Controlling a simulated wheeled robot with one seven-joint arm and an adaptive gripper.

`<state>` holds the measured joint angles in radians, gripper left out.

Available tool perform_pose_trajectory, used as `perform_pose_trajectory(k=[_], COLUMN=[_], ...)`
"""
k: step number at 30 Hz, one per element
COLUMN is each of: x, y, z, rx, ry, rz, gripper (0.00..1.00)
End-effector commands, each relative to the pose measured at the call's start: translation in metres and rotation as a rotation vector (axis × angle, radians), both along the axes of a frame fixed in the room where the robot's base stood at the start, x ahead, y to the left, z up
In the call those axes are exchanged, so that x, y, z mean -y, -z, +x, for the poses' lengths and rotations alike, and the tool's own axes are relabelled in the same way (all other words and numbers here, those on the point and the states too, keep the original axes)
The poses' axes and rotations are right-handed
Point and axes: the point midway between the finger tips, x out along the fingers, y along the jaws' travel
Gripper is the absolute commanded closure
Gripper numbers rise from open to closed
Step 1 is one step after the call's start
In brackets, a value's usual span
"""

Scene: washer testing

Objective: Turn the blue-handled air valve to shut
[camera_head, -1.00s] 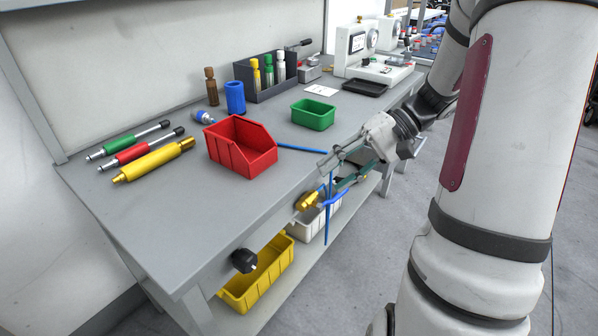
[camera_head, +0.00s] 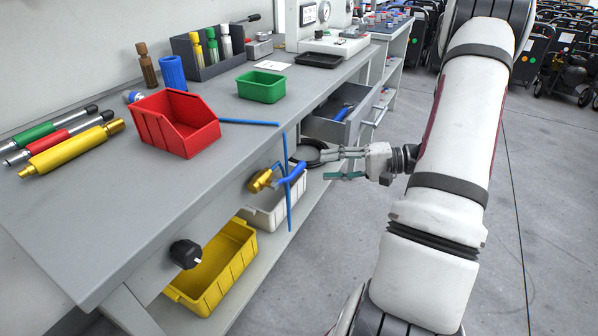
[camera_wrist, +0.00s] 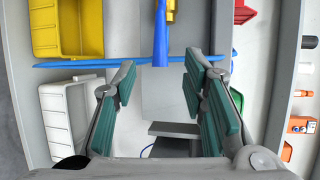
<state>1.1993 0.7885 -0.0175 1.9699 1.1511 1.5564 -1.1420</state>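The air valve has a brass body (camera_head: 261,181) on the bench's front edge and a blue handle (camera_head: 292,174) sticking outward. In the wrist view the handle (camera_wrist: 160,38) points down the picture from the yellow body (camera_wrist: 171,9), its end near the gap between the fingertips. A thin blue hose (camera_head: 288,212) hangs by the handle; it crosses the wrist view (camera_wrist: 80,64). My gripper (camera_head: 328,165), also in the wrist view (camera_wrist: 161,70), is open with green pads and empty. In the head view it is right of the handle, apart from it.
A grey bench (camera_head: 110,225) carries a red bin (camera_head: 170,138) and a green bin (camera_head: 261,94). A drawer (camera_head: 322,129) stands open behind my gripper. A black knob (camera_head: 185,254) juts from the front. Yellow (camera_head: 233,263) and white (camera_head: 262,219) bins sit below.

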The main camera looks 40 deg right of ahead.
Motion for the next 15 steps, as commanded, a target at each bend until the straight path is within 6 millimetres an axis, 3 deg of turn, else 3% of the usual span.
perform_pose_trajectory(k=[9, 15], x=[-0.041, -0.054], y=[0.011, 0.014], z=[0.043, 0.057], rx=[-0.001, 0.000], ry=[-0.004, -0.003], rz=[0.001, 0.001], gripper=[0.61, 0.61])
